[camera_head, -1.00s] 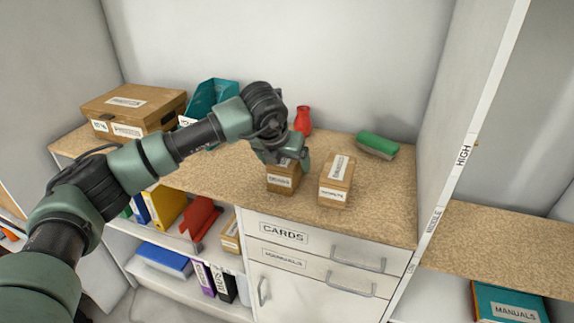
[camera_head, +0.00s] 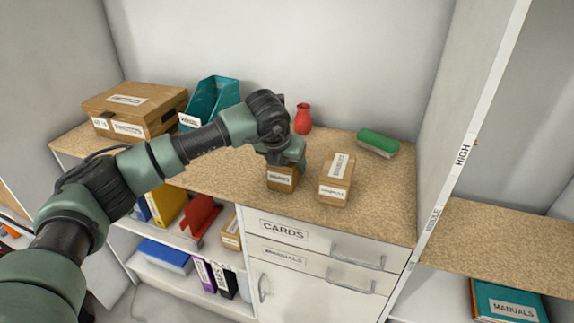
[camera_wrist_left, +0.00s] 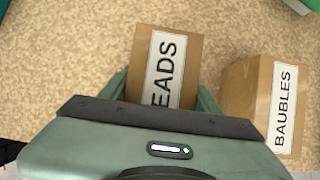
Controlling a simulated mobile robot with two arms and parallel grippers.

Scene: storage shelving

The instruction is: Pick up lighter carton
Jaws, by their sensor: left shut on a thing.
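A small brown carton (camera_head: 281,181) stands on the cork-like counter, in the middle of the head view. My left gripper (camera_head: 284,166) is over it from above, shut on its sides. In the wrist view this carton (camera_wrist_left: 190,75) sits between the fingers, and its label reads "EADS" with the start hidden by the gripper. A second brown carton (camera_head: 337,180) stands just to the right, apart from the gripper. Its label reads "BAUBLES" in the wrist view (camera_wrist_left: 245,90). The right gripper is not in view.
A red vase (camera_head: 302,119) stands behind the held carton. A green-topped eraser-like block (camera_head: 378,142) lies at the back right. A large brown box (camera_head: 133,109) and teal holder (camera_head: 208,100) stand at the left. A white upright panel (camera_head: 455,130) bounds the right.

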